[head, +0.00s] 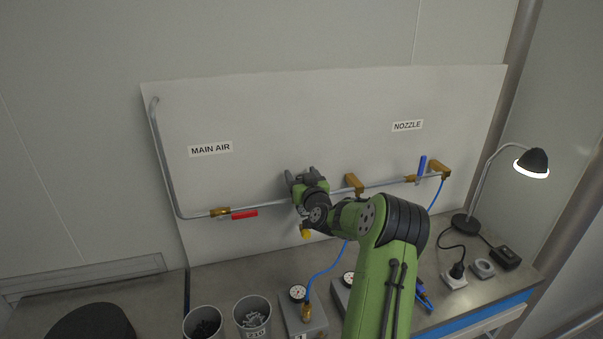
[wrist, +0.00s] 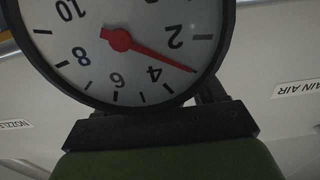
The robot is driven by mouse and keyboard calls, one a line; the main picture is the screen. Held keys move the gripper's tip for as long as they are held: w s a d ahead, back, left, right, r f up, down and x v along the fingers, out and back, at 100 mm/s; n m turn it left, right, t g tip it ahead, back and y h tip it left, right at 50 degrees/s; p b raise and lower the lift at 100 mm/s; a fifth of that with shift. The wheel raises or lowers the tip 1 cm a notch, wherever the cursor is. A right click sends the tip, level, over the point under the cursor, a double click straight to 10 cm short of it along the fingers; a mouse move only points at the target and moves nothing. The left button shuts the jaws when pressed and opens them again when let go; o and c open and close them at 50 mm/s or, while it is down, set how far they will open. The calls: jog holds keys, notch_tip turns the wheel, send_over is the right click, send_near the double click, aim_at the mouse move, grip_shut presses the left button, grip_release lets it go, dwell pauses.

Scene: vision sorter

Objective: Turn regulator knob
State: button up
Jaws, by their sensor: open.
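In the wrist view a round pressure gauge (wrist: 90,62) with a white face and black rim fills the upper left, its numbers upside down. Its red needle (wrist: 157,55) points between 2 and 4. In the head view my gripper (head: 301,177) is at the pipe on the wall panel, left of the panel's middle. It is open. The regulator and its knob are hidden behind my gripper and arm there. A small yellow part (head: 305,233) shows just below the gripper; I cannot tell what it belongs to.
The panel (head: 290,110) carries a red valve handle (head: 244,214) near MAIN AIR and a blue handle (head: 422,166) near NOZZLE. On the bench below stand two cups (head: 252,312), a small gauge (head: 297,293) with a blue hose, and a lamp (head: 534,160) at right.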

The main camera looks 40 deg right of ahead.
jog(key=shift+a, duration=0.1)
jog(key=c, duration=1)
jog(key=shift+o, duration=0.2)
jog(key=shift+g+h+p, duration=0.3)
jog(key=shift+h+p, duration=0.05)
jog(key=shift+h, duration=0.05)
